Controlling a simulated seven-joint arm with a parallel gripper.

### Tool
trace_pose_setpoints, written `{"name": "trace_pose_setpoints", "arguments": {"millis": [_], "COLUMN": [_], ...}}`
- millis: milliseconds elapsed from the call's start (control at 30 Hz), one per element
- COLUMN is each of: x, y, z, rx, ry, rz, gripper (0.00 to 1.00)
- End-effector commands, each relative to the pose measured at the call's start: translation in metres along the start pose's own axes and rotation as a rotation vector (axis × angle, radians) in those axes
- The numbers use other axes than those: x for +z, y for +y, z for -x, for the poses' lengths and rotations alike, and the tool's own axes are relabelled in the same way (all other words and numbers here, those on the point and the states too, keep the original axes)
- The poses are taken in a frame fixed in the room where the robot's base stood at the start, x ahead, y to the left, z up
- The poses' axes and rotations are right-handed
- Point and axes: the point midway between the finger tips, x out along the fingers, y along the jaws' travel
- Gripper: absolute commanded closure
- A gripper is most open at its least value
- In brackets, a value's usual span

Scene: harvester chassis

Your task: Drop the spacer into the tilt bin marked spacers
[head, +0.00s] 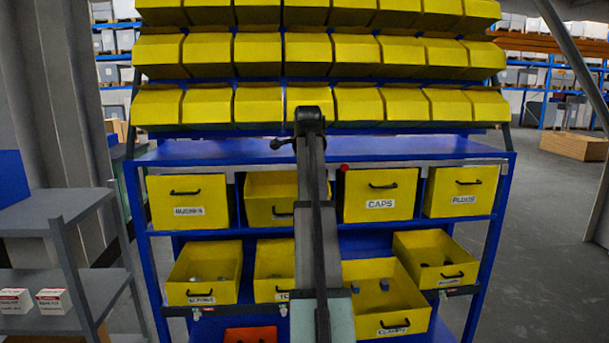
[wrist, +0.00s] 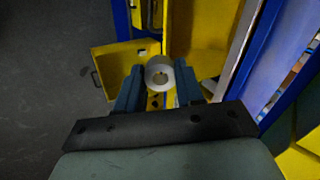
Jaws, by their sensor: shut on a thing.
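In the wrist view my gripper (wrist: 158,88) has its two dark blue fingers on either side of a pale grey ring, the spacer (wrist: 153,63), and is shut on it. The spacer's round hole faces the camera. An open yellow bin (wrist: 110,62) with a dark handle lies beyond the fingers, to the left. In the head view my arm covers the middle of the rack; I cannot make out the fingers or the spacer there. An upper bin (head: 262,196), partly behind my arm, looks tipped forward. I cannot read a spacers label on any bin.
The blue rack (head: 500,200) also holds shut bins marked CAPS (head: 405,190) and PLUGS (head: 462,180). Lower bins, such as the left one (head: 182,270) and the large one (head: 415,313), stand open. Yellow bins (head: 258,57) fill the top. A grey shelf (head: 60,215) stands left.

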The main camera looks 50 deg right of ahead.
Motion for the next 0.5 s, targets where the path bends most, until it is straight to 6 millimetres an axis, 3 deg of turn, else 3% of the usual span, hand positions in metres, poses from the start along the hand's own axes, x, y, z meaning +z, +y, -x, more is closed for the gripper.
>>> {"name": "trace_pose_setpoints", "arguments": {"millis": [500], "x": [-0.008], "y": [-0.042], "z": [-0.030], "rx": [0.001], "ry": [0.000], "rz": [0.001], "gripper": [0.96]}}
